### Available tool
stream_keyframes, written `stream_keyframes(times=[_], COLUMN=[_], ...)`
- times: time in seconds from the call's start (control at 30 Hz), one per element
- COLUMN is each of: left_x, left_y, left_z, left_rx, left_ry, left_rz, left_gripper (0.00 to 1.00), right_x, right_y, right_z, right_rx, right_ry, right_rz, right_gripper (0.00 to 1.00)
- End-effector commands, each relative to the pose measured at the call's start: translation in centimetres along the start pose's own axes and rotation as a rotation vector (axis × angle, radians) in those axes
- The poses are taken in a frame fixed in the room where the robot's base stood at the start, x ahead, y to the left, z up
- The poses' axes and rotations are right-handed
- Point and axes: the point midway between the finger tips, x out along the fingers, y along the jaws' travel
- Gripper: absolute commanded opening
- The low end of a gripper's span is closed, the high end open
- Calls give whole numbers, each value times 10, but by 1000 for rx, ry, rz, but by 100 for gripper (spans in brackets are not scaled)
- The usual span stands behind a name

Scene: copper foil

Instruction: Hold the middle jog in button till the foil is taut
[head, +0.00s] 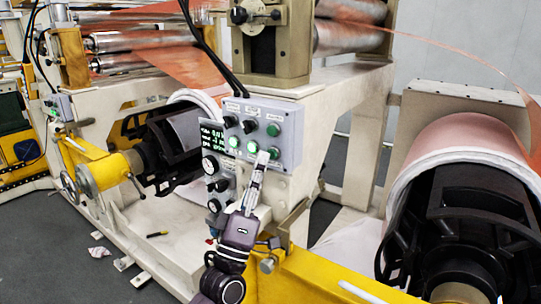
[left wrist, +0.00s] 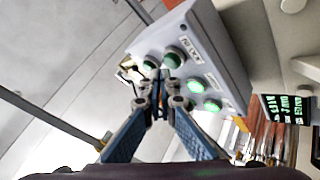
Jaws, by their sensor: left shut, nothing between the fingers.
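A grey control box (head: 262,118) carries black knobs above a lower row of green-lit buttons. The middle lit button (head: 252,147) shows just left of my fingertips; its label is too small to read. My left gripper (head: 262,160) is shut and empty, its tips at the lower right of the box face, partly covering the rightmost button. In the left wrist view the closed tips (left wrist: 160,82) are close to the green buttons (left wrist: 195,86); contact cannot be told. Copper foil (head: 455,48) runs in a curve from the upper rollers to the right roll. My right gripper is out of view.
A display and dial panel (head: 211,140) adjoins the box on its left. Black cables hang above it. The large right roll (head: 450,140) on a black core and a yellow arm (head: 320,282) stand close to the right of my arm.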

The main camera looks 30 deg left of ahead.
Motion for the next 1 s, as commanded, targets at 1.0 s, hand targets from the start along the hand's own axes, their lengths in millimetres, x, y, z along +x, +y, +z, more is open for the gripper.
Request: stream_keyframes(times=[1.0], left_x=[7], left_y=[-5], left_z=[6], left_rx=[0], left_ry=[0], left_rz=[0], left_gripper=[0], right_x=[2], right_y=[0], right_z=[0], right_rx=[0], right_ry=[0], right_rz=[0], right_gripper=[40])
